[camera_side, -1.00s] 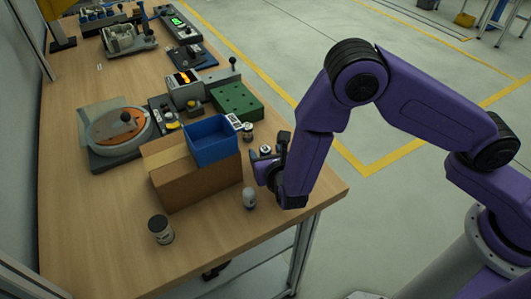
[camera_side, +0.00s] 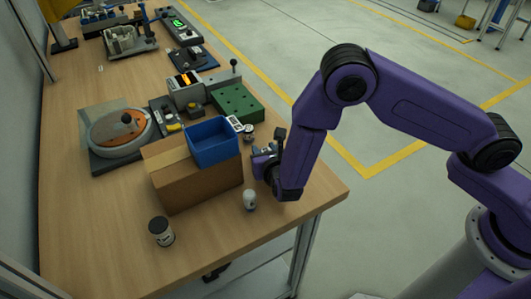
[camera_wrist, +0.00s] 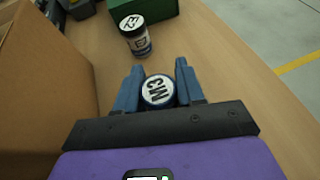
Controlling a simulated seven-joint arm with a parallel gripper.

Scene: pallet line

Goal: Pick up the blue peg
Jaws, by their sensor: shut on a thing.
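I cannot make out a blue peg in either view. In the wrist view my gripper (camera_wrist: 158,88) is shut on a small round jar (camera_wrist: 157,90) with a white lid marked M3 or N3. The jar stands between the two blue-grey fingers, and its lower part is hidden. In the side view my gripper (camera_side: 264,157) is low over the table at the right of the cardboard box, and its fingers mostly hide the jar. A second jar (camera_wrist: 135,36) with a white marked lid stands just beyond; it also shows in the side view (camera_side: 248,132).
A cardboard box (camera_side: 205,188) with a blue bin (camera_side: 216,156) on it stands close on the left. A green block with holes (camera_side: 237,102) is behind. The table edge is close on the right.

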